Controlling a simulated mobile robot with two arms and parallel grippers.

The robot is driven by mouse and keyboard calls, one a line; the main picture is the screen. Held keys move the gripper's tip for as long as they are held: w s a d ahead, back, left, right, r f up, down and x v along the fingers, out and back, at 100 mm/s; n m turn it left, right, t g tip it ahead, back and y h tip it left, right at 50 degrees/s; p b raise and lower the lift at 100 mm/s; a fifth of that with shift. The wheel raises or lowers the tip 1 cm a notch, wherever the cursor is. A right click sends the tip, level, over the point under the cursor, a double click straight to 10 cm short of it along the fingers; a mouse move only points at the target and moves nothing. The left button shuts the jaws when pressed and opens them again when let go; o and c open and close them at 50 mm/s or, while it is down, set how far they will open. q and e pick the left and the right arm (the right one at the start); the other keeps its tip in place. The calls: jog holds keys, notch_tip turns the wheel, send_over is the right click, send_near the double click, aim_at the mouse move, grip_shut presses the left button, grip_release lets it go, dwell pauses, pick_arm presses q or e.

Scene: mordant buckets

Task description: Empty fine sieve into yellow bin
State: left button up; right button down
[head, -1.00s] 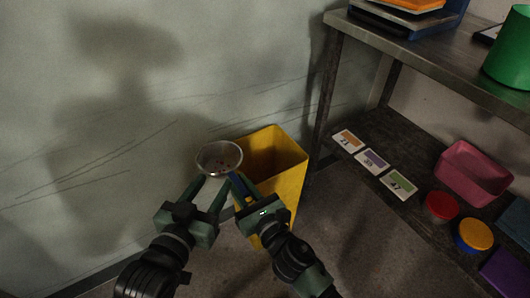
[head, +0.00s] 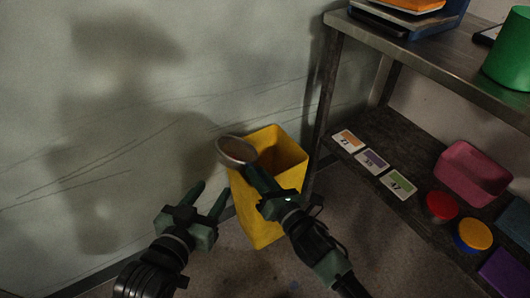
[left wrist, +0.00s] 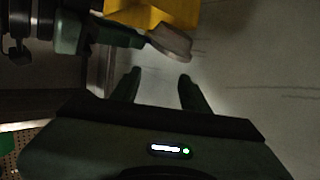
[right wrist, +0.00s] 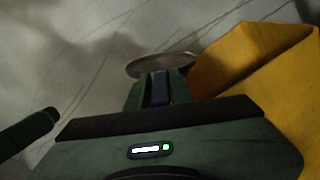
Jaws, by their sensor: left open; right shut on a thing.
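The fine sieve (head: 236,150) is a small round metal bowl, tilted towards the right at the left rim of the yellow bin (head: 262,214). My right gripper (head: 250,172) is shut on the sieve's handle, which shows blue between the fingers in the right wrist view (right wrist: 157,88). The sieve (right wrist: 160,65) is seen nearly edge-on there, so its contents are hidden. The yellow bin (right wrist: 262,72) stands open beside it. My left gripper (head: 208,200) is open and empty, left of the bin. In the left wrist view the sieve (left wrist: 170,44) is beyond the open fingers.
A metal shelf unit (head: 440,75) stands right of the bin. Its lower shelf holds several cards (head: 372,162), a pink tub (head: 472,172), and red (head: 441,207) and yellow-lidded (head: 474,235) containers. A wall (head: 110,120) is behind the bin.

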pick_arm(q)
jog(key=r, duration=0.1)
jog(key=t, duration=0.1)
jog(key=r, duration=0.1)
jog(key=shift+w+d+r+t+h, duration=0.3)
jog(key=shift+w+r, duration=0.05)
pick_arm(e)
jog(key=shift+w+d+f+m, duration=0.2)
jog(key=shift+w+d+m, duration=0.4)
jog(key=shift+d+m, duration=0.25)
pick_arm(q)
jog(key=shift+a+f, duration=0.1)
jog(key=shift+f, duration=0.25)
pick_arm(e)
jog(key=shift+w+d+r+m, duration=0.1)
jog(key=shift+r+m, duration=0.05)
jog(key=shift+m, duration=0.3)
jog(key=shift+w+d+r+m, duration=0.25)
jog(key=shift+d+r+m, duration=0.05)
jog(key=shift+m, duration=0.5)
pick_arm(q)
jog(key=shift+r, duration=0.35)
pick_arm(e)
jog(key=shift+w+d+r+m, duration=0.15)
jog(key=shift+d+m, duration=0.1)
jog(key=shift+m, duration=0.25)
pick_arm(q)
jog(key=shift+r+b, duration=0.3)
